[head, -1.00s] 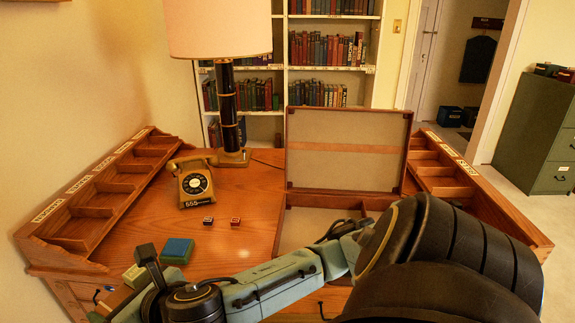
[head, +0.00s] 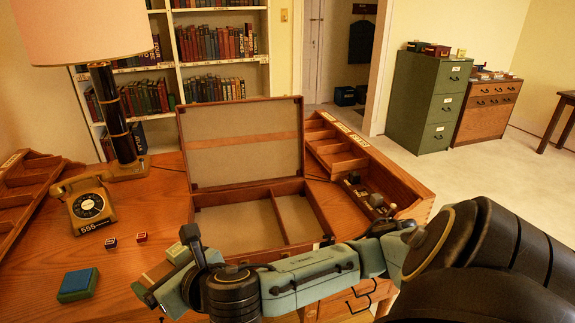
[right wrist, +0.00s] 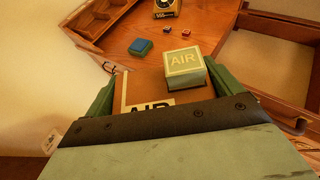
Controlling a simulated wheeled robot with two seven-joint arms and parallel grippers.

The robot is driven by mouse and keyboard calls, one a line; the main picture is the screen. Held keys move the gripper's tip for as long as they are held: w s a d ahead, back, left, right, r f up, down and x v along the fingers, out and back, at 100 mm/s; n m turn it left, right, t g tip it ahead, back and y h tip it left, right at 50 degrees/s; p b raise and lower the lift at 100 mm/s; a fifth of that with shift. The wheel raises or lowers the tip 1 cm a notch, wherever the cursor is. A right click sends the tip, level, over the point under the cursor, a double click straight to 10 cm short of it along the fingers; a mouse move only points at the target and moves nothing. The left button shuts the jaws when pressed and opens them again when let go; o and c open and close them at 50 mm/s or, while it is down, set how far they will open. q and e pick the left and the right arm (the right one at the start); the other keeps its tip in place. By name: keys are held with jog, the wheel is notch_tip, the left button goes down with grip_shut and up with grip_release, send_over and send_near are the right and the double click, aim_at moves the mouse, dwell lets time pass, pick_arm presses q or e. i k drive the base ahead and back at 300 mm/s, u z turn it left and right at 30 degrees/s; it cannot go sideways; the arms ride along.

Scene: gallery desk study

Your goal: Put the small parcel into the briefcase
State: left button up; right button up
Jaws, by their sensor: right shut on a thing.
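The small parcel (head: 158,271) is brown with a pale AIR label. It shows between the green fingers of my right gripper (head: 166,276), which is shut on it. In the right wrist view the parcel (right wrist: 138,88) is partly hidden by the gripper, and a green-sided block (right wrist: 184,63) with a cream AIR top appears on it. The block also shows in the head view (head: 178,252). The briefcase (head: 187,190) lies open on the desk, lid upright behind, its base split by a divider. My right gripper is left of its front left corner. My left gripper is not in view.
The desk (head: 125,262) bears a blue-topped block (head: 78,284), a telephone (head: 88,205), two small stamp blocks (head: 141,237) and a lamp (head: 112,110). Pigeonhole racks (head: 345,150) flank it. Both visible briefcase compartments look empty.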

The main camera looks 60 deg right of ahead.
aim_at(243, 218)
jog(key=z, duration=0.75)
jog(key=i, duration=1)
